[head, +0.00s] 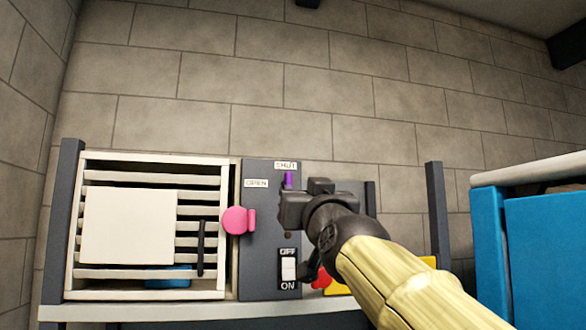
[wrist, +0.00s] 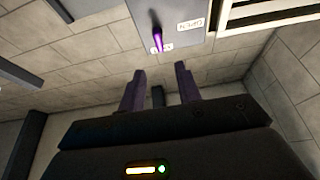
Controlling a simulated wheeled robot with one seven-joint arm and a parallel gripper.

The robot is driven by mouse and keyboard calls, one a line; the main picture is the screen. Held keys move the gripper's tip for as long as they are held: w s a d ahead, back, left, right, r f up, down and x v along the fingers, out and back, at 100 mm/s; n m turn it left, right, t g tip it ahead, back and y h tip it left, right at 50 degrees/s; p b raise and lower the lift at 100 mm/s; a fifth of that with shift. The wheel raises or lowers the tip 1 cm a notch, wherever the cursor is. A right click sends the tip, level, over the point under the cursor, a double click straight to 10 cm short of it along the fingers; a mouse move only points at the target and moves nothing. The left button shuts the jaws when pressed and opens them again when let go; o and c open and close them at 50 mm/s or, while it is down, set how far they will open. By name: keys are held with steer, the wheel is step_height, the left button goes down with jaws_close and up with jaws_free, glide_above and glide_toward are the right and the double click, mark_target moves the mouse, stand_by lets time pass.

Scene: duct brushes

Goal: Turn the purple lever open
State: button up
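The purple lever (head: 288,180) stands upright on a grey panel (head: 262,225), its tip just below the SHUT label (head: 285,166). The OPEN label (head: 256,183) is to its left. My gripper (head: 291,207) covers the lever's lower part in the head view. In the wrist view the lever (wrist: 157,35) shows upside down, its tip at the SHUT label (wrist: 161,48). My gripper (wrist: 158,68) is open there, with two dark fingers apart and nothing between them. The lever lies beyond the fingertips, roughly in line with the gap.
A black-and-white OFF/ON switch (head: 288,269) sits low on the panel. A pink knob (head: 236,220) and a slatted white case (head: 150,280) are left of it. Red and yellow items (head: 335,288) lie partly behind my arm. A blue bin (head: 545,245) stands at right.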

mark_target(289, 179)
steer(key=p+x, duration=0.9)
steer(key=x, duration=0.1)
steer(key=shift+w+r+p, duration=0.1)
steer(key=shift+r+p, duration=0.1)
steer(key=shift+p, duration=0.15)
steer(key=shift+w+a, duration=0.1)
steer(key=shift+w, duration=0.25)
jaws_close()
